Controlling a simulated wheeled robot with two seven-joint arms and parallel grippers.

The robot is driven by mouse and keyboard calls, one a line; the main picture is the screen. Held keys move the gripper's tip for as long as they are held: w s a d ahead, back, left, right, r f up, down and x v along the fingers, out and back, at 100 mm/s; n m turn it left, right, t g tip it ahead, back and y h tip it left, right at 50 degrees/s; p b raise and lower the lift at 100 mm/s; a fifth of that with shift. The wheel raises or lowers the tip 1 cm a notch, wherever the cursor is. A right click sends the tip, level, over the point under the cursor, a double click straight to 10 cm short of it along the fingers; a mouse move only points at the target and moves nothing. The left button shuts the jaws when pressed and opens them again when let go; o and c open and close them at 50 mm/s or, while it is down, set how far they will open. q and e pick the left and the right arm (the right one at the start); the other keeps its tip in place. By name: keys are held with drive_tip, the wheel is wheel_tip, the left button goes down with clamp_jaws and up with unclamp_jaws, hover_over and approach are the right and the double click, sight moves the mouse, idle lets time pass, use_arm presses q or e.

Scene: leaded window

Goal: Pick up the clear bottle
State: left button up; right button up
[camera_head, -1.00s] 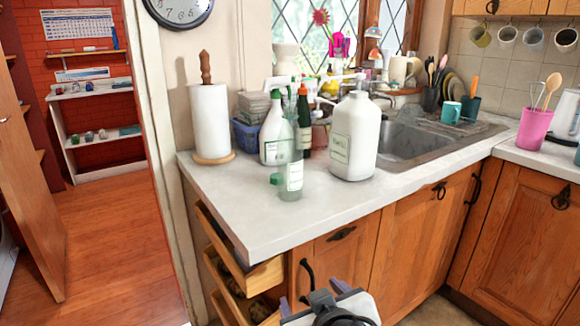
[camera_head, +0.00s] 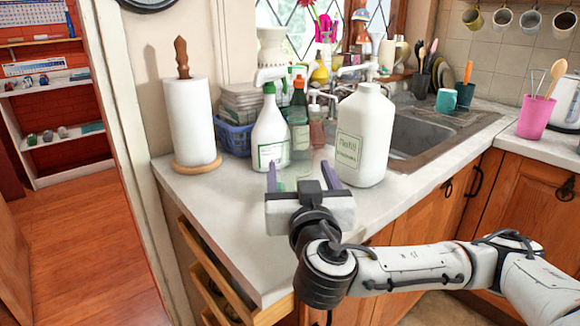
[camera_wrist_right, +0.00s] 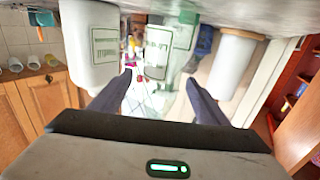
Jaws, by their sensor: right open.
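The clear bottle (camera_head: 304,168) stands on the white counter near its front edge, mostly hidden behind my right gripper in the head view. It is see-through, so its outline is hard to make out. My right gripper (camera_head: 301,175) is open, with its two purple fingers pointing away over the counter toward the bottle. In the right wrist view the gripper (camera_wrist_right: 160,77) is open, and a faint clear shape shows between the fingers. I cannot tell whether the fingers touch the bottle. My left gripper is not in view.
A large white jug (camera_head: 362,135) stands close right of the gripper. A white spray bottle (camera_head: 270,135) and a green-grey bottle (camera_head: 298,120) stand just behind. A paper towel roll (camera_head: 191,120) is at left, the sink (camera_head: 415,135) at right. The front left counter is bare.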

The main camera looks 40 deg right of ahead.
drive_tip(key=p+x, duration=0.1)
drive_tip(key=x, duration=0.6)
drive_tip(key=shift+w+f, duration=0.1)
drive_tip(key=shift+w, duration=0.05)
drive_tip(key=c, duration=1.1)
